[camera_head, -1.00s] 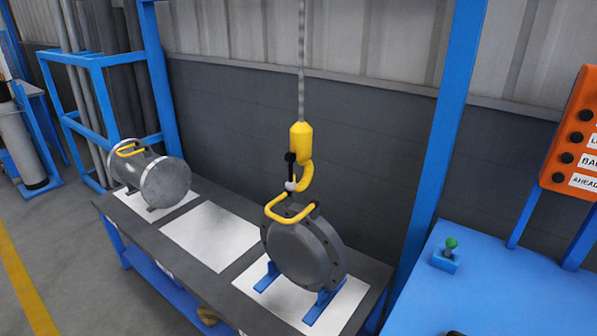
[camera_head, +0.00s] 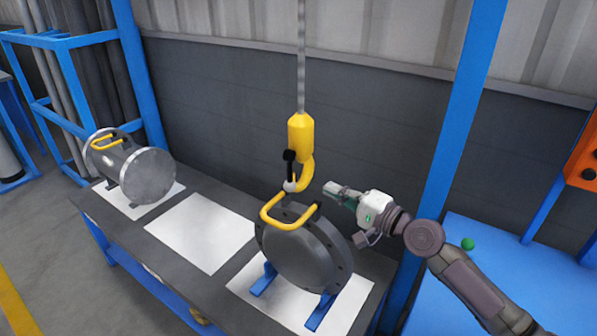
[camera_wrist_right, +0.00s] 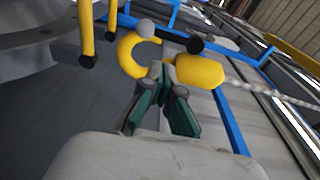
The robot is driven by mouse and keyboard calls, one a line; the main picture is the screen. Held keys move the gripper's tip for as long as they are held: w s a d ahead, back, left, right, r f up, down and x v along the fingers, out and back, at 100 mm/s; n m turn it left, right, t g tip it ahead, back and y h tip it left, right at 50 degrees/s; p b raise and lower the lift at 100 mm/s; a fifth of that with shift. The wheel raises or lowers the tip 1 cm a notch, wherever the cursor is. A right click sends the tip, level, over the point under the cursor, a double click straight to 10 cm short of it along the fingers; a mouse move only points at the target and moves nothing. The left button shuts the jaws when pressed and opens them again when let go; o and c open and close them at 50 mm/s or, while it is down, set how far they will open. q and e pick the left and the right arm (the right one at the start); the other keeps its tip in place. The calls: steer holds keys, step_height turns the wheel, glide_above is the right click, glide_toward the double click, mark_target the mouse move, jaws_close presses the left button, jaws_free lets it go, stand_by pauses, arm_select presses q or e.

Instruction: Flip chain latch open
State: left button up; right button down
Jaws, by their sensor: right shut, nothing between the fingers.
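The yellow chain hook (camera_head: 302,140) hangs from a grey chain (camera_head: 301,60) above the flanged disc. Its latch is a black lever with a dark knob (camera_head: 289,156) and a light ball (camera_head: 289,186) below it, at the hook's left side. In the right wrist view the hook (camera_wrist_right: 198,70) lies sideways, with the light ball (camera_wrist_right: 145,28) and dark knob (camera_wrist_right: 194,45) beyond my fingertips. My right gripper (camera_head: 330,188) points left, just right of the hook's lower curve and apart from it. Its fingers (camera_wrist_right: 160,72) are shut and empty. My left gripper is not in view.
The flanged disc (camera_head: 300,255) with a yellow handle (camera_head: 278,221) stands on blue supports on the bench, close below the hook. A blue post (camera_head: 462,120) rises behind my right arm.

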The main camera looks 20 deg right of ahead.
mark_target(300, 175)
steer(key=p+x, duration=0.2)
steer(key=x, duration=0.6)
steer(key=shift+w+a, duration=0.2)
steer(key=shift+w, duration=0.15)
steer(key=shift+w+a+f, duration=0.1)
steer(key=shift+w+a, duration=0.25)
steer(key=shift+w, duration=0.2)
arm_select(q)
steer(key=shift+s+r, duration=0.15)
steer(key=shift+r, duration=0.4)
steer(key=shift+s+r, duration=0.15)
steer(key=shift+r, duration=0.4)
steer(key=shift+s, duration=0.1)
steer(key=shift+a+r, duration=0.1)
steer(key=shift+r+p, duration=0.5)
steer(key=shift+p, duration=0.2)
arm_select(e)
steer(key=shift+s+a+m, duration=0.1)
steer(key=shift+a+m, duration=0.05)
steer(key=shift+m, duration=0.25)
